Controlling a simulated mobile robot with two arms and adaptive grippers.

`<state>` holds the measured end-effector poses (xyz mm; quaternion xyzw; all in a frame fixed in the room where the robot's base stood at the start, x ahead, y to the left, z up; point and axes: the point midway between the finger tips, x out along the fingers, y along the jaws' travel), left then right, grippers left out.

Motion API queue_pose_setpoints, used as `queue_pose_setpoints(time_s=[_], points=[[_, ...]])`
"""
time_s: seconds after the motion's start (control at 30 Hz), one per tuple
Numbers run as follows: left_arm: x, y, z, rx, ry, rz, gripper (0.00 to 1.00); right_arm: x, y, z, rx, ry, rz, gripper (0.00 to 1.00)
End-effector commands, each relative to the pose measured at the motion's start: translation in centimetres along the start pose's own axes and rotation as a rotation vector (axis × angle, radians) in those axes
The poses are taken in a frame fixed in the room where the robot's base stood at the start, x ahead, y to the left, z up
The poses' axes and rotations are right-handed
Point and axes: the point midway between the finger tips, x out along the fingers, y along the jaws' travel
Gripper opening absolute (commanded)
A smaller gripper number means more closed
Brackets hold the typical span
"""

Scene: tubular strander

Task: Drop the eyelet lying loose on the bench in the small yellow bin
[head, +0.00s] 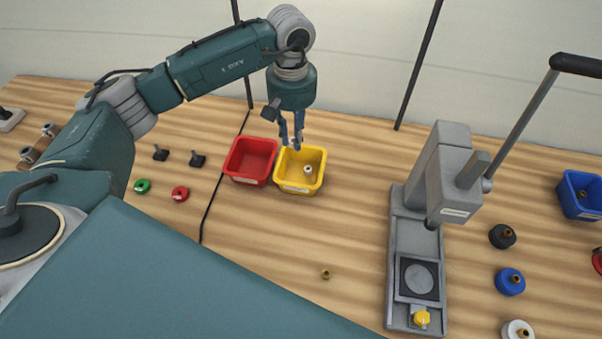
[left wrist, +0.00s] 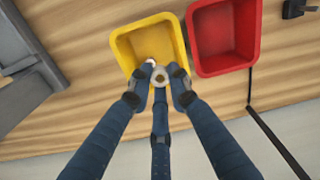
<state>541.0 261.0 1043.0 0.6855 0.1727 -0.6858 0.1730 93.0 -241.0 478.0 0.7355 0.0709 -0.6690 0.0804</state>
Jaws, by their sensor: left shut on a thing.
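The small yellow bin (head: 299,187) stands on the bench, right of the red bin. My left gripper (head: 292,144) is above its back part, pointing down. In the left wrist view, the gripper (left wrist: 160,79) is shut on a small white ring-shaped eyelet (left wrist: 160,74) with a brownish centre. The yellow bin (left wrist: 121,48) lies beyond the fingertips there. Another whitish ring (head: 307,169) is inside the bin, and a pale bit of it shows beside the held eyelet. My right gripper is not in view.
The red bin (head: 250,160) stands directly beside the yellow one. A small brass piece (head: 325,274) lies on the open bench in front. A grey lever press (head: 417,240) stands to the right, with a blue bin (head: 580,195) beyond. Black, green and red small parts lie at the left.

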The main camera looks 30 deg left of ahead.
Motion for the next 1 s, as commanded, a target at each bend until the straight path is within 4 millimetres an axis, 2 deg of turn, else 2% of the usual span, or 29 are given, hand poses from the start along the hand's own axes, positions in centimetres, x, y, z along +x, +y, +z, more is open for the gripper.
queue_pose_setpoints(time_s=[0.03,0.2,0.53,0.57,0.67,1.0], points=[[0.9,0.0,0.1,0.0,-0.001,-0.001,0.04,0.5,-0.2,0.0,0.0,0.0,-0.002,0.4],[2.6,0.0,0.1,0.0,-0.002,0.0,0.04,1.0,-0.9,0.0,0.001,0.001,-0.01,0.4],[2.9,0.0,0.0,0.0,0.001,0.0,0.04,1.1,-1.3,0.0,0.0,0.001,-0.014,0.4],[2.9,0.0,0.0,0.0,0.001,0.0,0.22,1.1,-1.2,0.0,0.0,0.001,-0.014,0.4],[2.9,0.0,0.0,0.0,0.0,0.0,0.4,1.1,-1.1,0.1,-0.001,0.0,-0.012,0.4],[2.6,0.0,0.0,0.0,0.001,0.001,0.4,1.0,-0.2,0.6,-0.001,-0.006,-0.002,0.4]])
